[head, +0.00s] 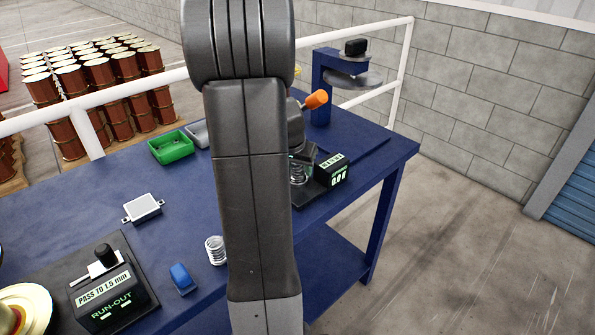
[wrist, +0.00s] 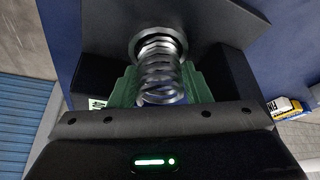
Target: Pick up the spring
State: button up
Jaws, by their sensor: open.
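A metal coil spring (wrist: 160,78) stands in the wrist view between the green finger pads of my gripper (wrist: 161,90). The jaws are open around it; whether either pad touches the coils I cannot tell. In the head view this spring (head: 299,171) shows at the right edge of my arm, on the black tester with a lit display (head: 333,171). My arm hides much of the gripper there. A second, pale coil spring (head: 216,250) stands on the blue table, left of my arm.
A blue-framed stand (head: 322,85) is at the far end.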

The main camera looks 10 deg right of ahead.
jog(key=c, duration=0.7)
